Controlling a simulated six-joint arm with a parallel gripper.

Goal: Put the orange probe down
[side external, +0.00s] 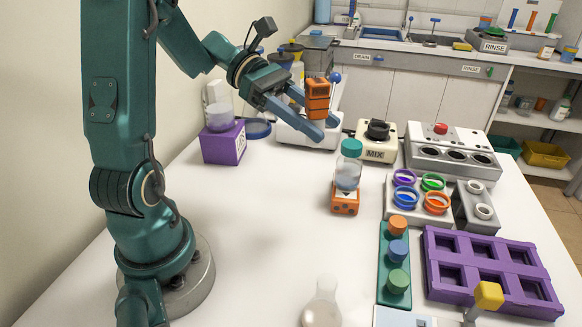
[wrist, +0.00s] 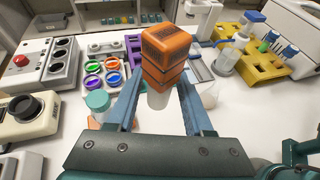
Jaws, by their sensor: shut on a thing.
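The orange probe (side external: 318,96) is a blocky orange piece held upright above the table, with a pale lower part showing in the wrist view (wrist: 166,52). My gripper (side external: 322,122) is shut on it, with a blue-grey finger on each side; the fingers also flank it in the wrist view (wrist: 160,92). The probe is clear of the table surface. Its lower end is partly hidden by the fingers in the side view.
A teal-capped bottle (side external: 347,172) on an orange base stands below and right of the gripper. A MIX device (side external: 378,153), coloured rings (side external: 405,178), a grey two-hole block (side external: 480,213) and a purple rack (side external: 492,272) stand to the right. The table's left-centre is clear.

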